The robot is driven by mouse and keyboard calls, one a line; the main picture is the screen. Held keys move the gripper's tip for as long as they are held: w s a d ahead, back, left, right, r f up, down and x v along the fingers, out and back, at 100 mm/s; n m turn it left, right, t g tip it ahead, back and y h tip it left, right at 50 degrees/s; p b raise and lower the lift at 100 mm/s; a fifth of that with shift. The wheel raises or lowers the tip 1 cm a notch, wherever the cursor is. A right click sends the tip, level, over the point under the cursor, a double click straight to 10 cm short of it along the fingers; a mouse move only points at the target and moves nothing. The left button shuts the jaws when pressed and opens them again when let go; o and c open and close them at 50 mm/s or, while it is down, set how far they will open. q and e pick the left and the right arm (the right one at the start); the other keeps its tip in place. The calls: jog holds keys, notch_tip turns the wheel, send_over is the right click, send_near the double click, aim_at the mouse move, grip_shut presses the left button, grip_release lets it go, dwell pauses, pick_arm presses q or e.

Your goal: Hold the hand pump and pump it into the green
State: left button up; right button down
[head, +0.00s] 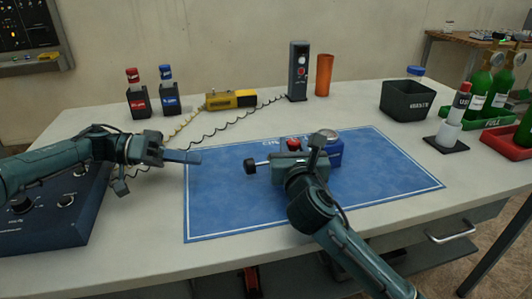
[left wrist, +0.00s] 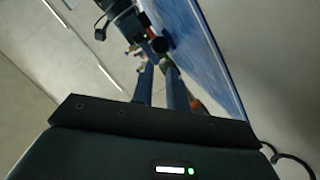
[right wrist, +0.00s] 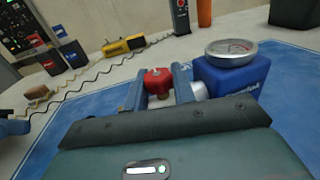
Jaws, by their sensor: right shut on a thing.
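The hand pump lies on the blue mat, with a blue block body (head: 336,157), a round silver gauge (right wrist: 231,50) on top, a red knob (right wrist: 158,79) and a black-ended handle (head: 250,166) pointing left. My right gripper (head: 300,172) is shut on the pump's pale barrel beside the red knob, with a finger on each side. My left gripper (head: 197,157) is level, left of the handle and apart from it. The left wrist view shows its fingers (left wrist: 157,68) with a narrow empty gap, and the black handle end just beyond. The gauge needle is too small to read.
A blue control box (head: 50,205) stands at the left under my left arm. A yellow device (head: 231,99) with coiled cords, a grey post (head: 298,72) and an orange cup (head: 324,75) stand behind. A black bin (head: 407,100) and green cylinders (head: 481,86) are at the right.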

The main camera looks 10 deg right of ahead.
aim_at(245, 169)
pick_arm(q)
jog(key=w+a+r+m+t, duration=0.1)
jog(key=a+r, duration=0.1)
jog(key=w+a+r+m+t+h, duration=0.1)
jog(key=a+r+m+t, duration=0.1)
jog(key=r, duration=0.1)
jog(key=w+a+r+m+t, duration=0.1)
jog(key=a+r+m+t, duration=0.1)
jog(key=r, duration=0.1)
jog(key=shift+w+a+r, duration=0.15)
jog(key=shift+w+r, duration=0.05)
jog(key=shift+w, duration=0.05)
grip_shut()
jog(key=a+r+m+t, duration=0.3)
jog(key=a+r+m, duration=0.1)
jog(key=m, duration=0.1)
jog(key=s+d+f+m+g, duration=0.1)
jog(key=s+f+m, duration=0.1)
jog(key=f+m, duration=0.1)
jog(key=s+d+f+m+g+y, duration=0.1)
jog(key=s+d+f+m, duration=0.1)
jog(key=f+m, duration=0.2)
jog(key=s+d+f+m+g, duration=0.1)
jog(key=s+f+m, duration=0.2)
jog(key=m, duration=0.3)
jog(key=shift+d+f+y, duration=0.3)
jog(key=shift+d, duration=0.1)
jog(key=shift+s+d+f+m+g, duration=0.15)
jog(key=shift+s+f+m+g, duration=0.15)
jog(key=shift+f+m+g, duration=0.15)
